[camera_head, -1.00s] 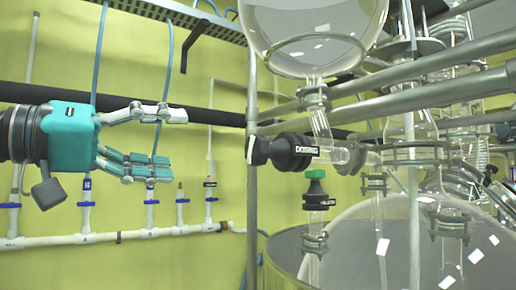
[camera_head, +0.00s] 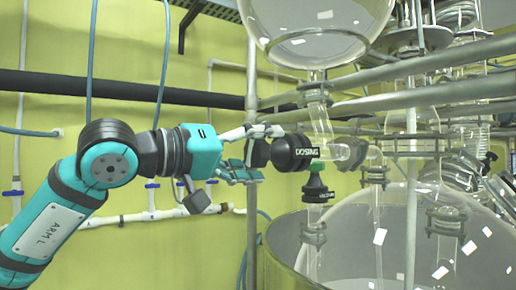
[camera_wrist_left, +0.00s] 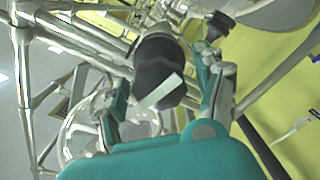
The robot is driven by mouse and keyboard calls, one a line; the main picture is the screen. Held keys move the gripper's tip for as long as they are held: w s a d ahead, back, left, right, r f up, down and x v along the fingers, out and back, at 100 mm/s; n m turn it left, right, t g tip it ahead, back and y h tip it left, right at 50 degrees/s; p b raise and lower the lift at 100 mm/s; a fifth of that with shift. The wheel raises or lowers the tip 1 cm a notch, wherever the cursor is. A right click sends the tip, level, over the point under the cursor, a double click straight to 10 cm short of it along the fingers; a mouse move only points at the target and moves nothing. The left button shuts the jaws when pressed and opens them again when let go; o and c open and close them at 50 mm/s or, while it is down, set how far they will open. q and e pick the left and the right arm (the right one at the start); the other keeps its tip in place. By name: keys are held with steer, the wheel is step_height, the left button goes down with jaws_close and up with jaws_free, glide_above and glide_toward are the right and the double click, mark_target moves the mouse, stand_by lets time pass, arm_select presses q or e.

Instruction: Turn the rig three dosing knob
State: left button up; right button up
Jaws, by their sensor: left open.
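The black dosing knob (camera_head: 259,154) sits at the left end of the black valve body (camera_head: 294,152) marked "DOSING", under a round glass vessel. My left gripper (camera_head: 255,153) is open around the knob, with one finger above it and one below. In the left wrist view, the dark knob (camera_wrist_left: 158,62) lies between the spread fingers of my left gripper (camera_wrist_left: 162,88). I cannot tell whether the fingers touch it. My right gripper is in neither view.
A vertical metal post (camera_head: 251,80) stands close to the fingers. Horizontal metal rails (camera_head: 400,103) and a large glass reactor (camera_head: 390,240) fill the right. The yellow wall carries pipes at left.

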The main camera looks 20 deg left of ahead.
arm_select(q)
steer(key=shift+c, duration=0.2)
steer(key=c, duration=1.1)
steer(key=shift+c, duration=0.3)
steer(key=shift+n, duration=0.3)
